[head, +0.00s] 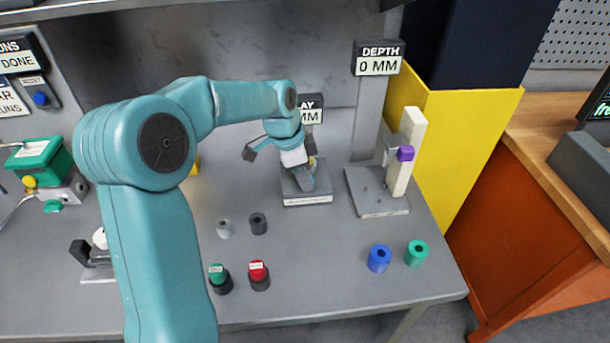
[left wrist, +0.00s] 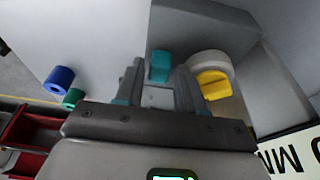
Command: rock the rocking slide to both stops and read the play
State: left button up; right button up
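My left gripper (head: 297,163) is at the grey fixture (head: 308,198) in front of the play display (head: 312,110), and hides most of the rocking slide. In the left wrist view a teal block (left wrist: 160,66) stands between the tips of my left gripper (left wrist: 158,82), with narrow gaps on both sides. The fingers look open. Beside the right finger are a pale ring and a yellow knob (left wrist: 212,84). A dark grey block (left wrist: 205,28) lies beyond the teal one. The play display's number is hidden by my arm. My right gripper is not in view.
Right of the fixture stands a depth gauge base (head: 378,200) with a white post and purple clamp; its display (head: 378,58) reads 0 MM. Blue (head: 379,258) and green (head: 416,253) collars, grey collars (head: 258,223), and green and red buttons (head: 258,275) stand on the bench.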

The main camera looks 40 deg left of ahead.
pick_arm(q)
jog(key=shift+w+d+f, duration=0.1)
jog(key=shift+f, duration=0.25)
grip_shut()
jog(key=shift+c, duration=1.5)
grip_release()
jog(key=c, duration=0.4)
jog(key=shift+w+d, duration=0.1)
jog(key=shift+w, duration=0.05)
dwell(0.4)
